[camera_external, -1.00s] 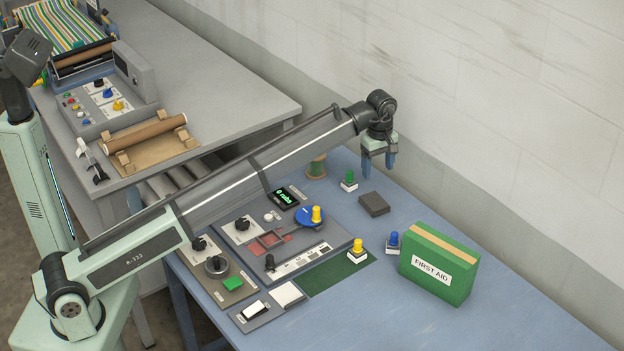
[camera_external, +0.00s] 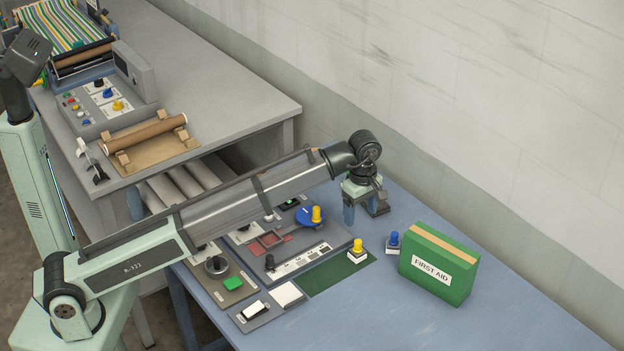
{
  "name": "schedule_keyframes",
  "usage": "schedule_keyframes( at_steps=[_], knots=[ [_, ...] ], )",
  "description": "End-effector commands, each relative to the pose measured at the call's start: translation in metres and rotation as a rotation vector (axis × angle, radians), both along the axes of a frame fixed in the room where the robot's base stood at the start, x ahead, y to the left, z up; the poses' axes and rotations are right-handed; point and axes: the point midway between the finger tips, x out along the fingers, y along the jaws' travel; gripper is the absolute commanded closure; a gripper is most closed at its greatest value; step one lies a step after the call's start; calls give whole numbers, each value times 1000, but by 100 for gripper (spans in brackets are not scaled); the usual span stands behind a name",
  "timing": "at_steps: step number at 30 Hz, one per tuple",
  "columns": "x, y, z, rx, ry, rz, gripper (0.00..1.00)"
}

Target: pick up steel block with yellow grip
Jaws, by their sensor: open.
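The steel block with the yellow grip (camera_external: 357,251) stands upright on the blue table, at the right edge of the dark green mat (camera_external: 335,275). My gripper (camera_external: 362,212) is open and points down, low over the table behind this block and apart from it. One blue finger shows clearly. The other side merges with a dark patch, so I cannot tell finger from dark block there. The green-gripped block is hidden behind my gripper. A block with a blue grip (camera_external: 393,243) stands to the right of the yellow one.
The green first aid box (camera_external: 437,265) stands at the right. A grey control panel (camera_external: 290,245) with a blue disc and yellow knob (camera_external: 316,214) lies to the left. A white pad (camera_external: 287,293) is near the front edge. The table's right front is clear.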

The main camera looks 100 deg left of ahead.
Motion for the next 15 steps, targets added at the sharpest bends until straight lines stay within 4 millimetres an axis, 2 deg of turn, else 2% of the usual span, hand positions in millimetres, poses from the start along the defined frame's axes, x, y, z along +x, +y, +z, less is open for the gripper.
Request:
schedule_keyframes(
  at_steps=[9,15],
  knots=[
    [-1,-1,-53,-1,2,-1,28],
    [-1,0,-75,-1,1,-1,28]
  ],
)
